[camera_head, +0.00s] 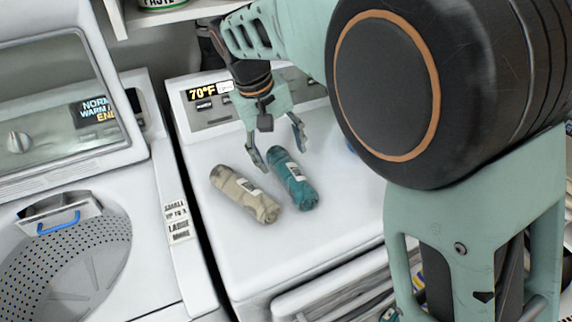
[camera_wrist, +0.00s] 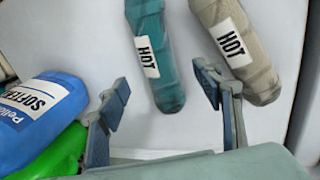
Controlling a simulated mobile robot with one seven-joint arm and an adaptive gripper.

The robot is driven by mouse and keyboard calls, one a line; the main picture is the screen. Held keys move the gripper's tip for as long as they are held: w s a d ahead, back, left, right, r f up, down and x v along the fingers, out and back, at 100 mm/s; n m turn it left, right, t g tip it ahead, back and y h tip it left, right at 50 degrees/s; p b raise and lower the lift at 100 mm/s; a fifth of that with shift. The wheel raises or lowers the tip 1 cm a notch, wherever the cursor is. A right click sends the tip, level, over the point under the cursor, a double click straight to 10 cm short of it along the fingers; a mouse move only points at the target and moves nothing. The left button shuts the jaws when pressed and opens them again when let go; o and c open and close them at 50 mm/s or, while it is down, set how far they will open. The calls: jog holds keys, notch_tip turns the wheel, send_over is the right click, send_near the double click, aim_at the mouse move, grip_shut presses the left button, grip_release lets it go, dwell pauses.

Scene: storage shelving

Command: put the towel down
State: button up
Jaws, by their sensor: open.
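Two rolled towels lie side by side on top of the white dryer. The teal towel (camera_head: 293,180) is on the right and the beige towel (camera_head: 246,194) on the left. My gripper (camera_head: 278,148) is open and empty at the back end of the teal towel. In the wrist view the teal towel (camera_wrist: 153,50) lies between and beyond my spread fingers (camera_wrist: 161,80). The beige towel (camera_wrist: 240,45) is there beside the right finger. Both rolls carry white "HOT" labels. Whether a finger touches either towel I cannot tell.
The dryer's panel (camera_head: 208,98) stands behind my gripper. A washer (camera_head: 165,245) with its lid up is at the left, across a dark gap. In the wrist view a blue softener bottle (camera_wrist: 35,125) and a green item (camera_wrist: 55,155) are close to the left finger. The dryer's front top is clear.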

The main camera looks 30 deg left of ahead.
jog(key=v, duration=0.5)
jog(key=shift+r, duration=0.15)
